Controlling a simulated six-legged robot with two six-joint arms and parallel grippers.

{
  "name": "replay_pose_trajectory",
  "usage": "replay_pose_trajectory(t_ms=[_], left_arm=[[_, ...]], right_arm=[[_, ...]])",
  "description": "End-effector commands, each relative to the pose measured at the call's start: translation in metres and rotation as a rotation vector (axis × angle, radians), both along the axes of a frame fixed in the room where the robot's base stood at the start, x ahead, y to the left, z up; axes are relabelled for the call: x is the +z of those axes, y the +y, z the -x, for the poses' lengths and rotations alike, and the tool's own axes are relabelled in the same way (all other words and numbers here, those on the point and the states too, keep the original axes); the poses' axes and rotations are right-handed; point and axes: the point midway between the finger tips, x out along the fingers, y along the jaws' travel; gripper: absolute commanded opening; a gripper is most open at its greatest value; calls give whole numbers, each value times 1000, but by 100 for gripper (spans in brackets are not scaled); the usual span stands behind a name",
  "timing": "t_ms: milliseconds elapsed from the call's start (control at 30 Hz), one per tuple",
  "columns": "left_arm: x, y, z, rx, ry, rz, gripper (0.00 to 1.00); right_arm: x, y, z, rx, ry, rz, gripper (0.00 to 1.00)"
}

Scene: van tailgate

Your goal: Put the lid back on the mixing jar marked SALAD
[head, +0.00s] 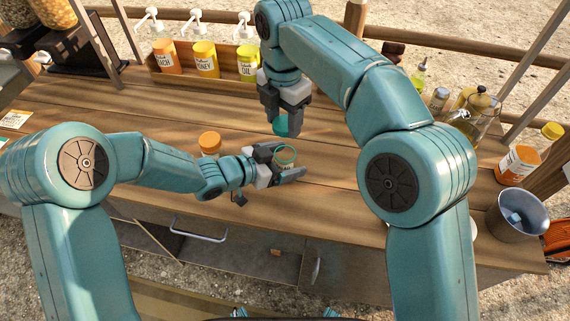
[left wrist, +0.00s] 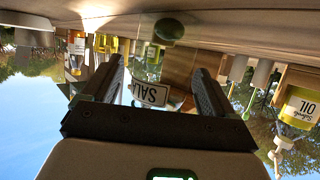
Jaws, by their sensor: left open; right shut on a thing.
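The SALAD jar (head: 286,156) is clear with a green rim and stands open on the wooden counter. My left gripper (head: 289,162) is open with a finger on either side of it. In the left wrist view, the picture is upside down and the jar's label (left wrist: 150,94), reading "SALA", shows between the fingers. My right gripper (head: 282,127) is shut on a teal lid (head: 281,124) and holds it above the counter, slightly behind the jar. The fingers partly hide the lid.
A jar with an orange lid (head: 210,142) stands to the left, close to my left arm. Pump bottles (head: 205,59) stand in a rack at the back.

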Motion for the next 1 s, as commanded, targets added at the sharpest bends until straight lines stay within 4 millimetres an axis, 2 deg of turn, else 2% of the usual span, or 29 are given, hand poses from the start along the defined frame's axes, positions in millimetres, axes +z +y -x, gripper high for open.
replay_pose_trajectory(t_ms=[233, 267, 400, 500, 633, 900, 1000], left_arm=[[0, 0, 0, 0, 0, 0, 87], [0, 0, 0, 0, 0, 0, 81], [0, 0, 0, 0, 0, 0, 35], [0, 0, 0, 0, 1, -1, 7], [-1, 0, 0, 0, 2, -1, 7], [-2, 0, 1, 1, 4, -2, 7], [-2, 0, 1, 0, 5, -3, 7]], right_arm=[[0, 0, 0, 0, 0, 0, 26], [0, 0, 0, 0, 0, 0, 26], [0, 0, 0, 0, 0, 0, 26], [0, 0, 0, 0, 0, 0, 26], [-9, -1, 0, 0, 3, 1, 26], [-47, -2, 0, 0, -1, 1, 26], [-51, -2, 0, 0, -4, -1, 26]])
